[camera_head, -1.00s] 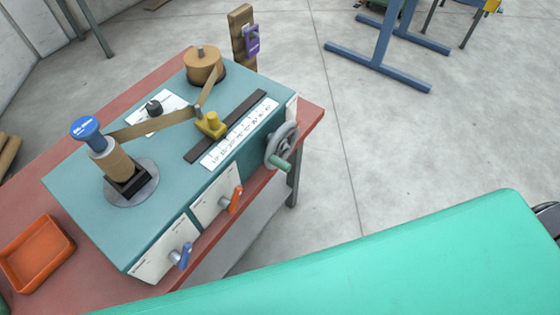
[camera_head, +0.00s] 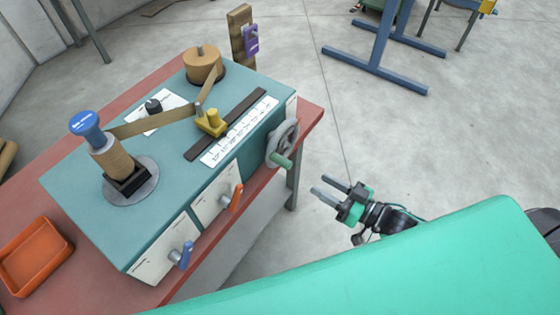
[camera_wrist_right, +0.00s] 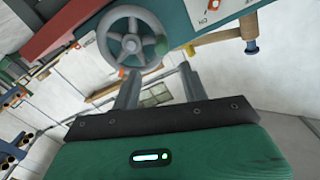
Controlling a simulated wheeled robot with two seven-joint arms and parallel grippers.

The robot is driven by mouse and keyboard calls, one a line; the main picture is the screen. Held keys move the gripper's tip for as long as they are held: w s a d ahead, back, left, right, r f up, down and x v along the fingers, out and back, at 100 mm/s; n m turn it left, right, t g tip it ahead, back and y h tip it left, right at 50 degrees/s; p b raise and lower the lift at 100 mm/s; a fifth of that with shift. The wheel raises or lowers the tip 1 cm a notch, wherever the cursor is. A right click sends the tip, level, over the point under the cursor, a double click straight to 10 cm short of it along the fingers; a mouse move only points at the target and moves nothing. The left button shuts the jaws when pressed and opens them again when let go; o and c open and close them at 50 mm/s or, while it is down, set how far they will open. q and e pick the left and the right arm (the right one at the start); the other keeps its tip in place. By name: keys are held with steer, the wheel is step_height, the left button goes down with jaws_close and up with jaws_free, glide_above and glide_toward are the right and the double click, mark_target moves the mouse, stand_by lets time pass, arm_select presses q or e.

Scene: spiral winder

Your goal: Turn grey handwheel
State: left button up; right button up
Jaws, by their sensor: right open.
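The grey handwheel (camera_head: 281,143) is on the right side of the teal winder box, with a green handle (camera_head: 281,160) at its lower rim. My right gripper (camera_head: 327,187) is open and empty, to the lower right of the handwheel and apart from it. In the right wrist view the handwheel (camera_wrist_right: 131,43) shows its spokes and hub beyond the two fingers (camera_wrist_right: 160,88), with the green handle (camera_wrist_right: 161,46) at its right. My left gripper is not in view.
The teal winder box (camera_head: 75,185) stands on a red table (camera_head: 20,205). An orange lever (camera_head: 237,198) and a blue lever (camera_head: 186,256) stick out from its front. An orange tray (camera_head: 35,255) lies at left. Open floor (camera_head: 400,140) is right of the table.

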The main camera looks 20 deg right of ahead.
steer(key=p, duration=0.3)
glide_toward(272, 156)
steer(key=x, duration=0.4)
steer(key=f+x, duration=0.1)
steer(key=x, duration=0.1)
steer(key=shift+w+d, duration=0.25)
steer(key=shift+x, duration=0.8)
jaws_close()
